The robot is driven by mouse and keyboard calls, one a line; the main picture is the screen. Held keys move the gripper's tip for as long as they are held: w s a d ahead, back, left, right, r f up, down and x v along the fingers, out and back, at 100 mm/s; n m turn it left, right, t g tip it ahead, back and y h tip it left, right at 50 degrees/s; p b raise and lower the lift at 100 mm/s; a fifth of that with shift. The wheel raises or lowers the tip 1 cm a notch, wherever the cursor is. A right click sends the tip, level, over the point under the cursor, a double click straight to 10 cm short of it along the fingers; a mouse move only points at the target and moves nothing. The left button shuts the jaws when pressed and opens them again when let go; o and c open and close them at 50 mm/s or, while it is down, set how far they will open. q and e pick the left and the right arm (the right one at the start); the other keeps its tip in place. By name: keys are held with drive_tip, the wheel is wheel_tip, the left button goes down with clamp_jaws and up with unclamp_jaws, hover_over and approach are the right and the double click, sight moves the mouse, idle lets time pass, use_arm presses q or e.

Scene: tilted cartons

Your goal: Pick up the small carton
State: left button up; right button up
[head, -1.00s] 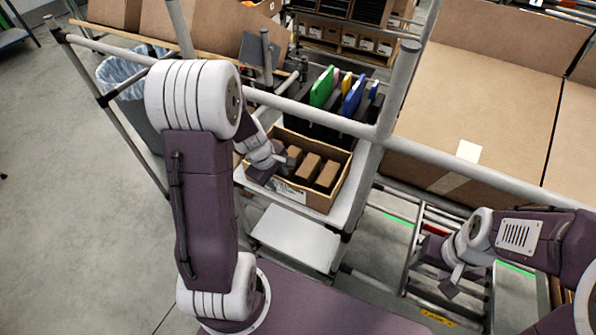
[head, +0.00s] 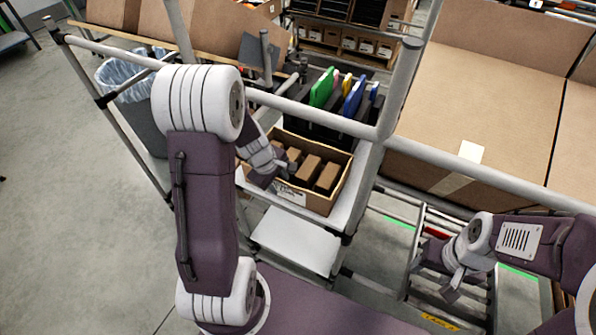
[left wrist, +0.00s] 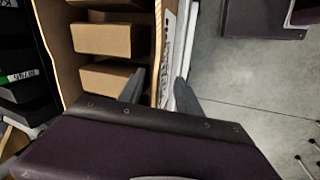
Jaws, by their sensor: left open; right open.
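Several small brown cartons (head: 308,166) stand in a row inside an open cardboard box (head: 318,202) on a white shelf. The left wrist view shows the small cartons (left wrist: 108,40) at the left, beside the box's near wall. My left gripper (head: 284,175) is open at the box's near left side. In the left wrist view its two fingers (left wrist: 162,88) appear on either side of the box wall, one over the inside and one over the outside. I cannot tell its height above the rim. It holds nothing. My right gripper (head: 452,284) is open and empty, low at the right.
A metal rail (head: 325,115) crosses in front of the shelf, with a post (head: 401,85) right of the box. Coloured folders (head: 352,95) stand behind the box. A large carton (head: 480,110) fills the right. A lined bin (head: 130,80) stands left. Grey floor is clear at left.

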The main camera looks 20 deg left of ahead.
use_arm(q)
clamp_jaws()
idle(1.3)
